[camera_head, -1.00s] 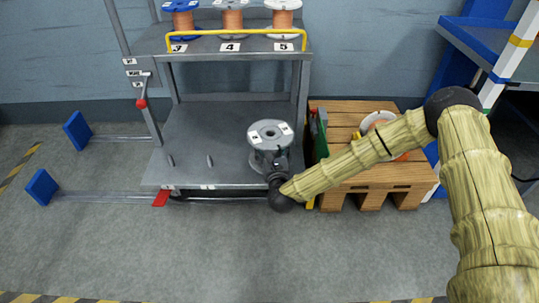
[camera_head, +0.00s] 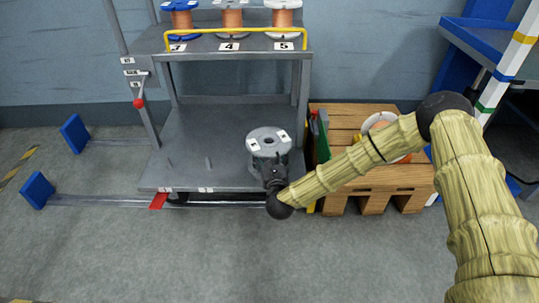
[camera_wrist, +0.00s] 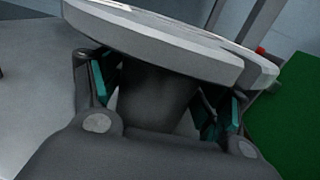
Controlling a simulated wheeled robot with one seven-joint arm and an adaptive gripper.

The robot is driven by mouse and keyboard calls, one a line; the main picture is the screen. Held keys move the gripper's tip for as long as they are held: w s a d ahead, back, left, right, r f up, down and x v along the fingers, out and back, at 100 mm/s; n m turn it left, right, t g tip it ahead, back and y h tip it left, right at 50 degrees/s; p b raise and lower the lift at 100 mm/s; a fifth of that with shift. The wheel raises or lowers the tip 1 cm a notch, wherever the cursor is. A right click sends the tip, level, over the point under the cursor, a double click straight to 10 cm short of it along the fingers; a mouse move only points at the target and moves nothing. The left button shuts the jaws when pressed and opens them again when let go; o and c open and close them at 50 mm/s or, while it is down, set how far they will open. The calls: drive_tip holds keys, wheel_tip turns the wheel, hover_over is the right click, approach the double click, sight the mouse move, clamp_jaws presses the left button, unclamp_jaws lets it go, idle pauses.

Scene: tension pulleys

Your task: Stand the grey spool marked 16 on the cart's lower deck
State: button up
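The grey spool (camera_head: 267,141) stands roughly upright at the right front of the cart's lower deck (camera_head: 205,150). Two white labels are on its top flange; their marks are too small to read. My gripper (camera_head: 273,174) is at the spool's near side, below the top flange. In the wrist view the flange (camera_wrist: 170,38) crosses above the dark core (camera_wrist: 155,100). My teal-padded fingers (camera_wrist: 160,95) lie on either side of the core, close to it. Whether they press on it is unclear. The spool's foot is mostly hidden by my gripper, so its contact with the deck cannot be told.
The upper deck (camera_head: 200,40) holds a blue spool (camera_head: 181,18) and two paler-flanged spools behind a yellow rail (camera_head: 235,31). A wooden pallet stack (camera_head: 345,125) and a green panel (camera_head: 320,135) stand close right. The lower deck's left part is mostly clear.

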drive_tip(key=shift+o, duration=0.6)
drive_tip(key=shift+r, duration=0.1)
drive_tip(key=shift+s+r, duration=0.1)
drive_tip(key=s+d+p, duration=0.1)
drive_tip(key=s+p, duration=0.4)
drive_tip(key=s, duration=0.6)
drive_tip(key=shift+s+d, duration=0.3)
drive_tip(key=shift+s, duration=0.1)
